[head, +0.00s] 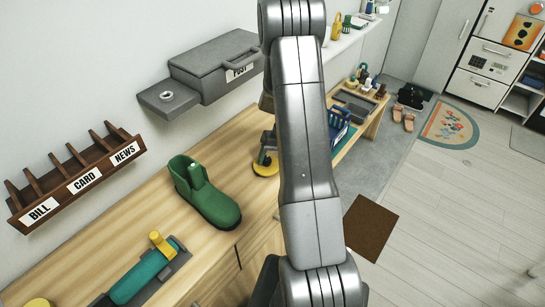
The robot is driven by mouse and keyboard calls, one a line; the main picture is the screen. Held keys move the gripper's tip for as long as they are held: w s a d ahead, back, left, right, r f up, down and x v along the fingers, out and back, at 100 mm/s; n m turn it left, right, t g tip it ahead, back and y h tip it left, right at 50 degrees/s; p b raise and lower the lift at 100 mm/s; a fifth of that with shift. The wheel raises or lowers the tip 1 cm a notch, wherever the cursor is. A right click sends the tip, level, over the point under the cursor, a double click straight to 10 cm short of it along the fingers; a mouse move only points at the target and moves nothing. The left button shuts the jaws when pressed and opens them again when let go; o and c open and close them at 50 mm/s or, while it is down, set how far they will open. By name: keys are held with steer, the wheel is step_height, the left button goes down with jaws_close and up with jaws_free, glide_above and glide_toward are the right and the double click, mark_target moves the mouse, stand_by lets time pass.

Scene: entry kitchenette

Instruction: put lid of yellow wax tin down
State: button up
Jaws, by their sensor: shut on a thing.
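My gripper (268,147) is partly hidden behind my own arm, above the right part of the wooden counter. It is shut on the lid of the yellow wax tin (265,169), a round yellow disc at its fingertips. The lid is over or close to the counter top; I cannot tell whether it touches.
A green boot (205,192) stands on the wooden counter (140,220), left of my gripper. A teal roller with a yellow handle (146,272) lies at the front left. A grey post box (215,68) and a letter rack (76,178) are on the wall. Bare counter surrounds the boot.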

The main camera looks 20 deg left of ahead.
steer(key=shift+f+b, duration=0.35)
steer(key=shift+b, duration=0.1)
steer(key=shift+f+b, duration=0.25)
steer(key=shift+b, duration=0.1)
steer(key=o, duration=1.4)
steer(key=shift+s, duration=0.1)
steer(key=shift+r, duration=0.1)
steer(key=shift+r+p, duration=0.6)
steer(key=shift+p, duration=0.25)
steer(key=b+v, duration=0.2)
steer(key=v, duration=1)
